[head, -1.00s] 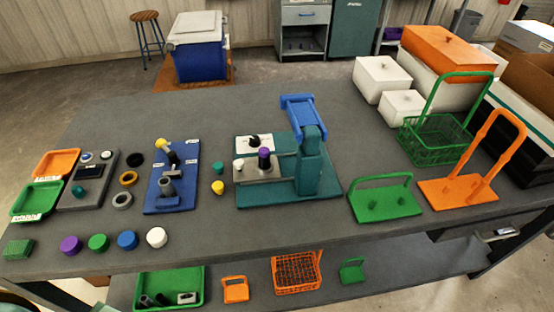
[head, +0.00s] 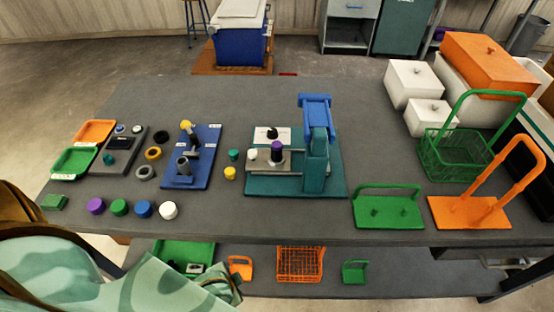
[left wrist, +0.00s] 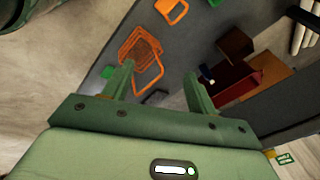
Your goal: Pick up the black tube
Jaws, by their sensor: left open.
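On the lower shelf, the green tray (head: 183,247) shows in the head view, partly covered by my left arm. Small dark pieces (head: 172,264) lie in it. They look tube-like, but I cannot tell which is the black tube. My left arm reaches in from the lower left of the head view, in front of the table. In the left wrist view my left gripper (left wrist: 158,84) is open, with its two green fingers apart and nothing between them. The tray and the black tube cannot be made out in that view. My right gripper is not in view.
The shelf also holds an orange wire basket (head: 300,263), a small orange rack (head: 240,267) and a small green rack (head: 355,271). The tabletop (head: 260,215) edge overhangs it. Above stand a blue stand (head: 207,165), a teal press (head: 317,165) and several coloured caps.

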